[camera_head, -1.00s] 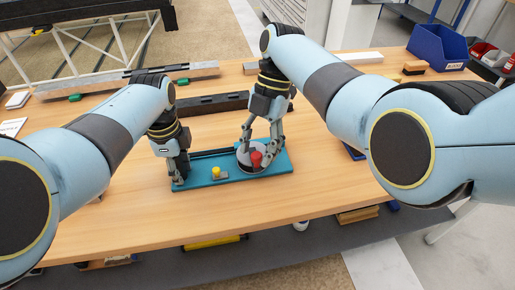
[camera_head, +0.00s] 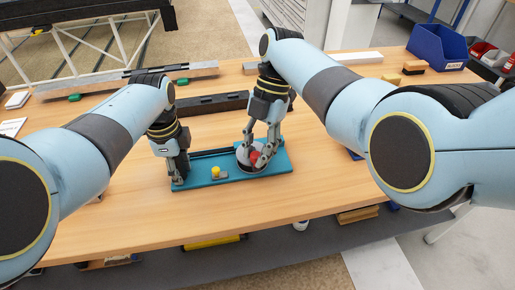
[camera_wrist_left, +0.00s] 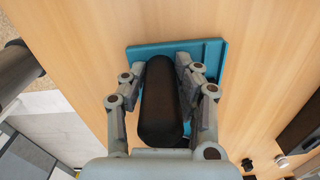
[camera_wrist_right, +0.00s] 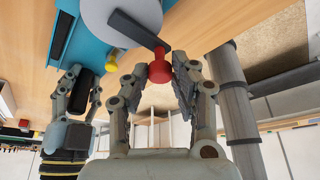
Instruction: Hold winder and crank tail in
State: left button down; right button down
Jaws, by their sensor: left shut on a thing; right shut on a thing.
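The winder's teal base plate (camera_head: 200,182) lies on the wooden table. My left gripper (camera_head: 178,168) is at its left end, shut on an upright black grip (camera_wrist_left: 160,105), with a finger on either side. At the right end is a round grey drum (camera_wrist_right: 95,12) with a dark crank arm (camera_wrist_right: 137,28) and a red knob (camera_wrist_right: 160,68). My right gripper (camera_head: 257,150) is shut on the red knob, which its fingers partly hide in the head view. A dark strip (camera_head: 212,153) runs along the plate's back edge towards the drum; I cannot tell whether it is the tail.
A small yellow knob (camera_head: 216,171) stands on the plate between the grippers. A long dark bar (camera_head: 210,103) lies behind the winder. A blue bin (camera_head: 437,48) stands at the back right. The table in front of the plate is clear.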

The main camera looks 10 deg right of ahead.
jog(key=shift+a, duration=0.1)
jog(key=m, duration=0.1)
jog(key=a+m+t, duration=0.1)
jog(key=m, duration=0.1)
jog(key=shift+w+a+m+y, duration=0.1)
jog(key=shift+a+m+y, duration=0.2)
jog(key=shift+y, duration=0.1)
jog(key=shift+w+a+m+t, duration=0.2)
jog(key=shift+a+m+t, duration=0.2)
jog(key=shift+m, duration=0.6)
jog(key=shift+w+a+m+t, duration=0.25)
jog(key=shift+m+t, duration=0.25)
jog(key=shift+m, duration=0.5)
jog(key=c, duration=1.1)
grip_release()
jog(key=shift+s, duration=0.1)
jog(key=v, duration=1.2)
